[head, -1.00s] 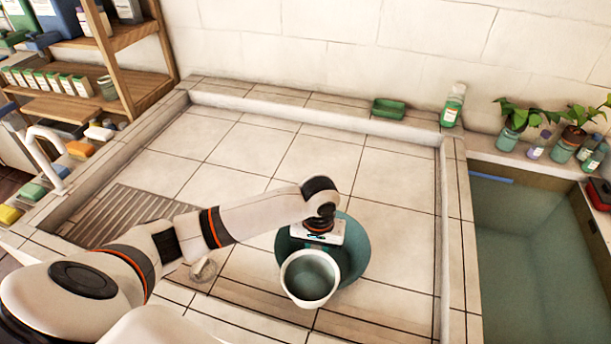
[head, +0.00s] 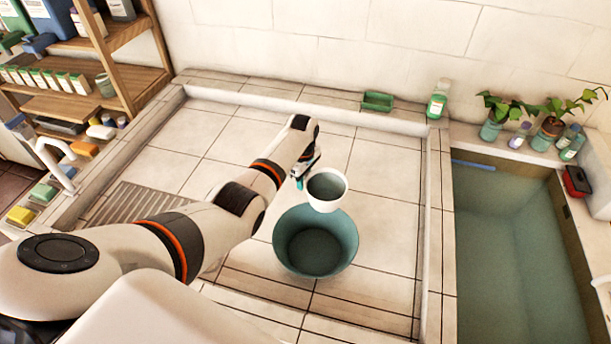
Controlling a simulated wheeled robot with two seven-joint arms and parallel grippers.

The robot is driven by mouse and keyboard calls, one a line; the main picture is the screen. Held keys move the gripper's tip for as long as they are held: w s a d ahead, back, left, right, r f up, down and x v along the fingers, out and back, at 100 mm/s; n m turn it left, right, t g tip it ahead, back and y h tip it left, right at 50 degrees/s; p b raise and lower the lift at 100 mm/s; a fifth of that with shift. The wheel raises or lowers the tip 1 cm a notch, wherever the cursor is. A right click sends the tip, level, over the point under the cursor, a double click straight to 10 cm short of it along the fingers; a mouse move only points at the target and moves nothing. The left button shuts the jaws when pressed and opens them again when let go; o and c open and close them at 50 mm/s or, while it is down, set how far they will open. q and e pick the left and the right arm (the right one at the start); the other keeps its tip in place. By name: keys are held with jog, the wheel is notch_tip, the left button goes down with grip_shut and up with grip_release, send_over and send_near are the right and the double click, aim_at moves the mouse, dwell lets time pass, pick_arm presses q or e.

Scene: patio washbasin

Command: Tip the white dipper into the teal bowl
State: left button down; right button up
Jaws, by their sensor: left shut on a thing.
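The white dipper (head: 327,189) is a round white cup with a grey-green inside. It is held in the air at the far side of the teal bowl, its lower edge overlapping the bowl's far rim in the head view. It looks roughly upright, its opening facing up toward the camera. The teal bowl (head: 342,245) stands on the tiled floor of the basin and looks empty. My left gripper (head: 307,172) is shut on the dipper at its left side; the fingers are mostly hidden. My right gripper is not in view.
A low tiled wall surrounds the basin. A green soap dish (head: 377,101) and a green bottle (head: 437,102) stand on the back ledge. A water-filled trough (head: 510,250) lies at the right, with potted plants behind it. A tap (head: 55,160) and sponges line the left ledge.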

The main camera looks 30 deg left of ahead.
pick_arm(q)
jog(key=shift+s+d+f+t, duration=0.3)
jog(key=shift+d+f, duration=0.25)
jog(key=shift+d, duration=0.05)
jog(key=shift+s+a+f+t+h+b, duration=0.1)
jog(key=shift+s+f+t+b, duration=0.4)
jog(key=shift+t+b, duration=3.45)
jog(key=shift+s+d+f+t+h+b, duration=0.1)
jog(key=shift+s+t+b, duration=0.8)
jog(key=shift+t+b, duration=3.05)
jog(key=shift+s+a+f+t+h+b, duration=0.2)
jog(key=shift+s+t+b, duration=0.5)
jog(key=shift+t+b, duration=3.25)
jog(key=g+b, duration=0.3)
jog(key=shift+d+g+b, duration=0.1)
jog(key=shift+g+b, duration=0.2)
jog(key=shift+g, duration=0.05)
